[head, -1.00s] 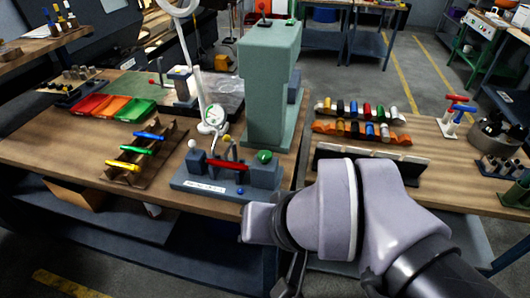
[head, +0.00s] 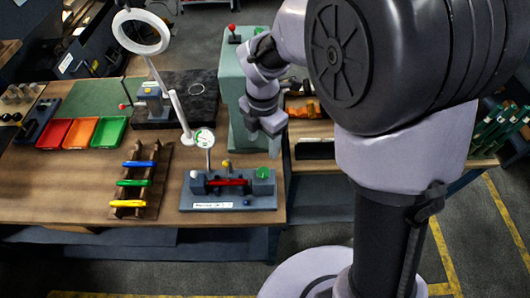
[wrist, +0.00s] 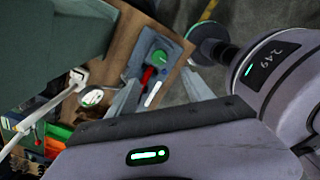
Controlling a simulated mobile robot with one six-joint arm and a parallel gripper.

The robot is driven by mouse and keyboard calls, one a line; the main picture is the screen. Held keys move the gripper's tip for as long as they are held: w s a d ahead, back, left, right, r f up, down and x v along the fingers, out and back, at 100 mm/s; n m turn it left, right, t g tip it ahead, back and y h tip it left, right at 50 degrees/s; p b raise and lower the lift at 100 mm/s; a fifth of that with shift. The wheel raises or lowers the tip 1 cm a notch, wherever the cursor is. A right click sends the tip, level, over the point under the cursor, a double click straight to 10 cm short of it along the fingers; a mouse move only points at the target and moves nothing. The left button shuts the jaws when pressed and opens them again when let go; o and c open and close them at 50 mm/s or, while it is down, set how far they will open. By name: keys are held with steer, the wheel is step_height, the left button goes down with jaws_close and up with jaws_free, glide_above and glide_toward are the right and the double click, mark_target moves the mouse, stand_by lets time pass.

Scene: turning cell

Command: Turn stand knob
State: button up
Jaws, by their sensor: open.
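A grey bench fixture (head: 230,203) stands near the table's front edge. It carries a green knob (head: 263,173) at its right end, a white knob (head: 194,174) at its left, a yellow knob (head: 227,163) behind and a red bar (head: 228,182) across the middle. A dial gauge (head: 204,138) on a thin post stands just behind it. I cannot tell which knob is the stand knob. My gripper (head: 270,126) is open and empty, above and behind the green knob, apart from it. In the wrist view the green knob (wrist: 160,57) shows beyond the spread fingers.
A tall green press (head: 232,95) stands close behind my gripper. A white ring lamp (head: 141,49) on an arm rises left of it. A wooden rack (head: 150,190) with coloured handles lies left of the fixture. Red, orange and green bins (head: 82,132) sit at the back left.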

mark_target(263, 172)
step_height(263, 172, down, 15)
steer(key=shift+w+r+b, duration=0.1)
steer(key=shift+b, duration=0.95)
jaws_close()
